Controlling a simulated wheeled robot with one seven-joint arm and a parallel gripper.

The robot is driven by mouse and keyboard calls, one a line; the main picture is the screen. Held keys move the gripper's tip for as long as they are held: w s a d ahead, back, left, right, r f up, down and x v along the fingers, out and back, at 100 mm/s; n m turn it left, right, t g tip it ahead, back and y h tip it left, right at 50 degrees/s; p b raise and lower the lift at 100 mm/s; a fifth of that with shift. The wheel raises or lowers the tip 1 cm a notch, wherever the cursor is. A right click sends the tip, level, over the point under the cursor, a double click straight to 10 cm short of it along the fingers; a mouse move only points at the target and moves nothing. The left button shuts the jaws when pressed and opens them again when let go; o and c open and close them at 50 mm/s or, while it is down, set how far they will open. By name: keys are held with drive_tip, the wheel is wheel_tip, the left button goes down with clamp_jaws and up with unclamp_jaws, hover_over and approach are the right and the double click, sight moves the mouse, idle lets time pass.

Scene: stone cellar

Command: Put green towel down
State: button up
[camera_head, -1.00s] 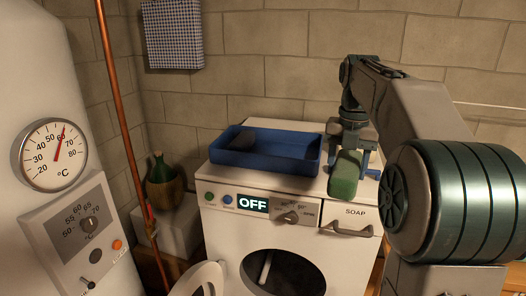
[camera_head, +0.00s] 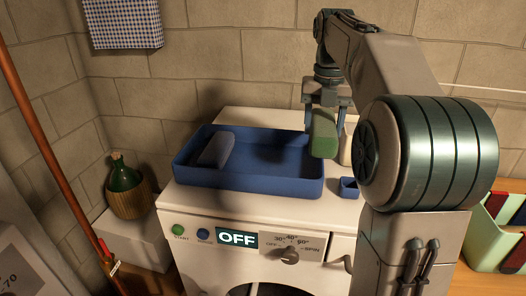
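The green towel (camera_head: 323,133) is a rolled, rounded bundle held in my gripper (camera_head: 325,112). My gripper points down with its fingers on either side of the towel, above the right end of the blue tray (camera_head: 250,186). I cannot tell whether the towel touches the tray's rim. The tray sits on top of the white washing machine (camera_head: 190,200). A grey-blue rolled towel (camera_head: 216,149) lies in the left part of the tray; the middle of the tray is bare.
A small blue cup (camera_head: 348,188) stands right of the tray, with a pale container (camera_head: 347,148) behind it. A green bottle in a basket (camera_head: 125,190) stands on a white block at the left. A pale green divided crate (camera_head: 495,240) stands at the lower right.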

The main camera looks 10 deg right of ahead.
drive_tip(key=w+a+f, duration=0.2)
drive_tip(key=a, duration=0.1)
drive_tip(key=w+a+f+p, duration=0.1)
drive_tip(key=a+f, duration=0.1)
drive_tip(key=a, duration=0.1)
drive_tip(key=w+a+f, duration=0.2)
drive_tip(key=a, duration=0.1)
drive_tip(key=shift+w+f, duration=0.15)
drive_tip(key=shift+w, duration=0.15)
drive_tip(key=shift+f+p, duration=0.4)
drive_tip(key=shift+f, duration=1.6)
drive_tip(key=shift+f, duration=0.1)
drive_tip(key=o, duration=1)
